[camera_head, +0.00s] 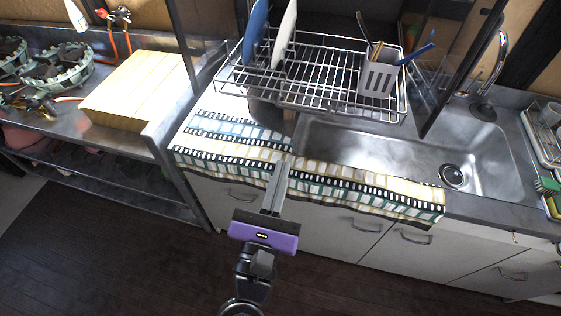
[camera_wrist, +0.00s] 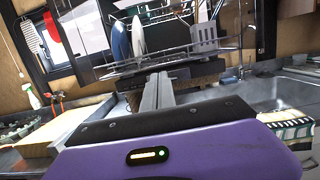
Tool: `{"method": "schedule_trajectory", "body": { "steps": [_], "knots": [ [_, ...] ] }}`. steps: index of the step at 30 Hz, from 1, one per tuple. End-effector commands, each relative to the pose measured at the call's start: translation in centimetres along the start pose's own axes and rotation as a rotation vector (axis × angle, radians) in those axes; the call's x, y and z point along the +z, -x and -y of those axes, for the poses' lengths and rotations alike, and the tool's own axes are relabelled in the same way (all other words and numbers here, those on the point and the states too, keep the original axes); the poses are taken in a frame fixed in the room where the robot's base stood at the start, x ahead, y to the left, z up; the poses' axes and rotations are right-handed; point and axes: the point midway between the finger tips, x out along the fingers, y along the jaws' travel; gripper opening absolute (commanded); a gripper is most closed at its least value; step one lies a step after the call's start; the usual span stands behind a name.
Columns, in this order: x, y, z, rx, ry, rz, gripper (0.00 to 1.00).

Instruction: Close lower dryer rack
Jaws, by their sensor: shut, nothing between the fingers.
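The lower dryer rack (camera_head: 318,92) is a wire rack that juts out over the counter and the sink edge. It holds a blue plate and a white plate on its left and a grey cutlery holder (camera_head: 379,78) on its right. In the wrist view the rack (camera_wrist: 165,62) is straight ahead, above the fingertips. My gripper (camera_head: 283,163) is shut and empty. Its fingers point toward the rack, over the front of the counter and the striped cloth. The gripper also shows in the wrist view (camera_wrist: 158,78), apart from the rack as far as I can tell.
A striped cloth (camera_head: 225,140) hangs over the counter's front edge. The sink (camera_head: 490,155) is to the right. A wooden block (camera_head: 135,92) and stove burners stand on the left table. Dark vertical posts flank the rack. Drawers with handles line the counter front; the dark floor is clear.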

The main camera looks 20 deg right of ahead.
Motion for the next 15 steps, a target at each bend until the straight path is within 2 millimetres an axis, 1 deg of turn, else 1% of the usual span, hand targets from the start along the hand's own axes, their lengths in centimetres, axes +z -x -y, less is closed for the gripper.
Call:
{"method": "schedule_trajectory", "body": {
  "steps": [1, 9, 15],
  "knots": [
    [0.3, -1.1, 0.1, -0.004, 0.000, 0.001, 0.00],
    [0.3, -6.4, 0.1, -0.003, -0.001, 0.000, 0.00],
    [0.2, -9.7, 0.0, -0.001, -0.002, -0.001, 0.00]
  ]
}}
